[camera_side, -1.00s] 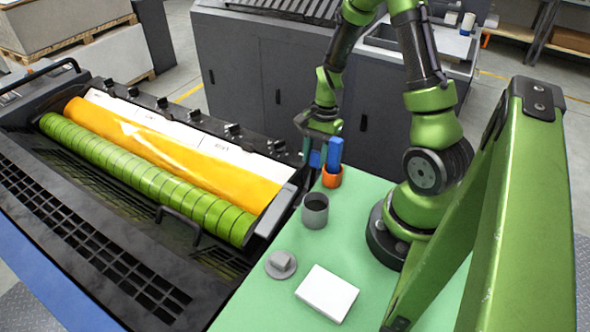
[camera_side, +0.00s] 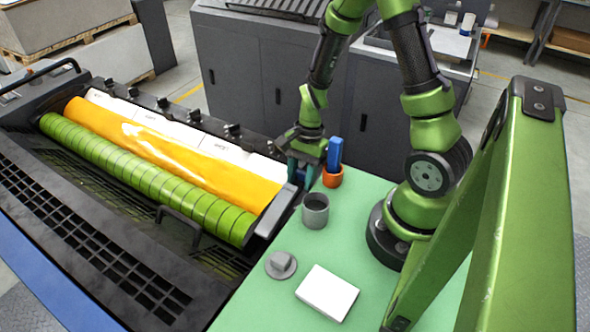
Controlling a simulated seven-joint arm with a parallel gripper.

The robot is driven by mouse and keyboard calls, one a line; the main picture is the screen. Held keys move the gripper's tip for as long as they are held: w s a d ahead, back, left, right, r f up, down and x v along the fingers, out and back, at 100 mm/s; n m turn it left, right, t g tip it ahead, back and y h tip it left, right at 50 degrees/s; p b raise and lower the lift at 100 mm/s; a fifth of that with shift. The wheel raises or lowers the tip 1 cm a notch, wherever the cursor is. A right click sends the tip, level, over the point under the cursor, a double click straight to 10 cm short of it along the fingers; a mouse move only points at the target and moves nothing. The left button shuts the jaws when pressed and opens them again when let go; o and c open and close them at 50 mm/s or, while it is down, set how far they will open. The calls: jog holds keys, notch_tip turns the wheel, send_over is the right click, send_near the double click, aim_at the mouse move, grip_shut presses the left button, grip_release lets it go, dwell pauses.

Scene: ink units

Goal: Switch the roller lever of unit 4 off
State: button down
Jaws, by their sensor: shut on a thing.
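The ink unit (camera_side: 180,215) is the dark machine at left, with a green ringed roller (camera_side: 140,180) and an orange inked roller (camera_side: 170,155). Small black levers (camera_side: 195,115) stand in a row along its back edge. I cannot read any unit numbers or tell which lever belongs to unit 4. My gripper (camera_side: 303,181) points down at the right end of the ink unit, left of the orange cup. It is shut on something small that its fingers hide. I cannot tell whether it touches the machine.
On the green table (camera_side: 260,310) stand an orange cup (camera_side: 332,178) with a blue object (camera_side: 335,153), a grey cup (camera_side: 315,211), a grey disc with a block (camera_side: 281,264) and a white box (camera_side: 327,292). Grey cabinets (camera_side: 270,85) stand behind.

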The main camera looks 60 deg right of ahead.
jog(key=shift+a, duration=0.1)
dwell(0.3)
jog(key=c, duration=1)
grip_release()
jog(key=v, duration=1.6)
jog(key=shift+r, duration=0.35)
jog(key=shift+d, duration=0.25)
jog(key=s+a+r+n+t, duration=0.2)
jog(key=a+r+n+t, duration=0.1)
jog(key=a+r+n, duration=0.2)
jog(key=s+a+r+n+t+h, duration=0.1)
jog(key=s+a+r+n+t, duration=0.1)
jog(key=a+r+n+t, duration=0.2)
jog(key=a+r+n, duration=0.1)
jog(key=a+n, duration=0.2)
jog(key=n, duration=0.2)
jog(key=shift+a+r, duration=0.15)
jog(key=shift+r, duration=0.1)
